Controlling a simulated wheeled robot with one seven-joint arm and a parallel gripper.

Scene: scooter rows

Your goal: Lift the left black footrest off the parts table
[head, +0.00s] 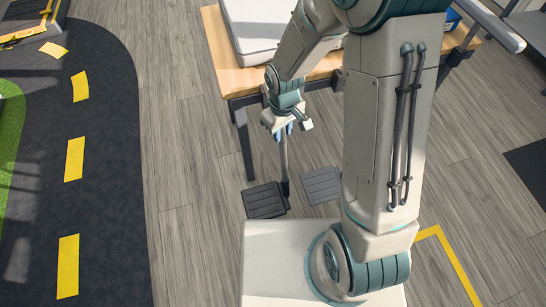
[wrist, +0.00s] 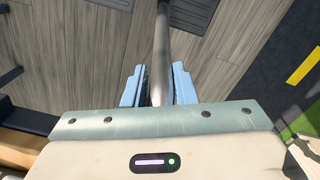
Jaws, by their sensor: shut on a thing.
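The left black footrest is a ribbed black plate (head: 265,201) on a grey metal tube (head: 284,160). It hangs below my gripper (head: 284,130), in front of the table edge, with floor showing around it. My gripper's blue fingers are shut on the tube, one on each side. In the wrist view my gripper (wrist: 157,86) has the tube (wrist: 161,45) between its fingers, and the plate (wrist: 190,12) shows at the top edge.
The wooden parts table (head: 232,80) stands at the back, with a light grey padded thing (head: 252,25) on it. My arm hides much of the table. Grey plank floor (head: 185,150) is clear to the left, beside a dark track (head: 110,150) with yellow dashes.

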